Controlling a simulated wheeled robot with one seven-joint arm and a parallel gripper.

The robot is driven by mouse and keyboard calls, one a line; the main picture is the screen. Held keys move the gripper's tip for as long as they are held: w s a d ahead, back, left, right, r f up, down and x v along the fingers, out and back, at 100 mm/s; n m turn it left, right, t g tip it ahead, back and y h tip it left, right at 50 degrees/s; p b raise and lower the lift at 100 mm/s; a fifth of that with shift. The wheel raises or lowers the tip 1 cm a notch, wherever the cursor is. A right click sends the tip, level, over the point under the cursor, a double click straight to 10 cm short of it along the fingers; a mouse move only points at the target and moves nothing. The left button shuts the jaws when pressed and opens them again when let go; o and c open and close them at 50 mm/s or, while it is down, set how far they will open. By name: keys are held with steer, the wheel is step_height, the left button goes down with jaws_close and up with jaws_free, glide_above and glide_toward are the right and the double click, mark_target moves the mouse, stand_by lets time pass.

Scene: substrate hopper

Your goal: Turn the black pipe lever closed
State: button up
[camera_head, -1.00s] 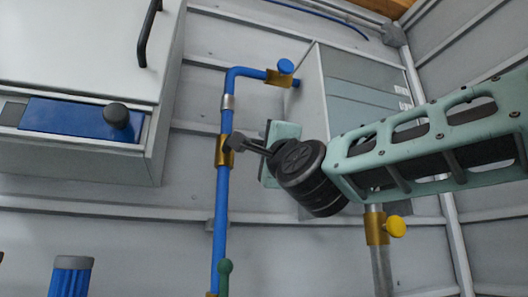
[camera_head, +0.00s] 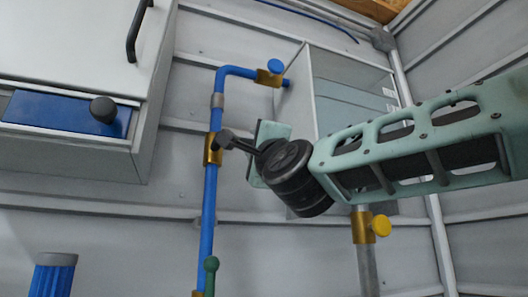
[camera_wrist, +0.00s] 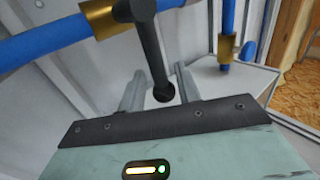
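The black pipe lever (camera_head: 236,144) sits on a brass fitting (camera_head: 213,149) on the upright blue pipe. Its arm points right, towards my gripper, in the head view. In the wrist view the lever (camera_wrist: 153,45) runs from its black hub down to a round knob, which lies between my gripper's two grey fingers. My gripper (camera_wrist: 159,74) is open, with a finger on each side of the knob and visible gaps. Whether either finger touches it is unclear. In the head view my wrist hides the fingers.
A blue valve knob (camera_head: 275,66) is above, a green handle (camera_head: 211,264) below, and a yellow knob (camera_head: 381,226) at right below my arm. A grey-white cabinet (camera_head: 62,165) with a blue panel stands at left. A grey box (camera_head: 350,92) is behind my gripper.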

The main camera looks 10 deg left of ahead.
steer(key=b+v, duration=0.6)
steer(key=v, duration=1.1)
step_height(320, 180, down, 11)
steer(key=w+a+n+g+p, duration=0.2)
steer(key=a+n+g+p, duration=0.1)
steer(key=n+g, duration=0.35)
steer(key=s+d+f+n+g+h+p, duration=0.1)
steer(key=d+f+n+g+h+p, duration=0.15)
steer(key=f, duration=0.65)
steer(key=s+d+f+n+g+h+p, duration=0.15)
steer(key=f+n+g, duration=0.25)
steer(key=f, duration=0.5)
steer(key=s+d+f+n+g+h+p, duration=0.3)
steer(key=s+d+f+n+g+h, duration=0.3)
steer(key=s+d+f, duration=0.7)
steer(key=d+f+g+h, duration=0.2)
steer(key=d, duration=0.1)
steer(key=shift+s+d+h+p, duration=0.3)
steer(key=shift+s+d+p, duration=0.05)
steer(key=shift+d, duration=0.05)
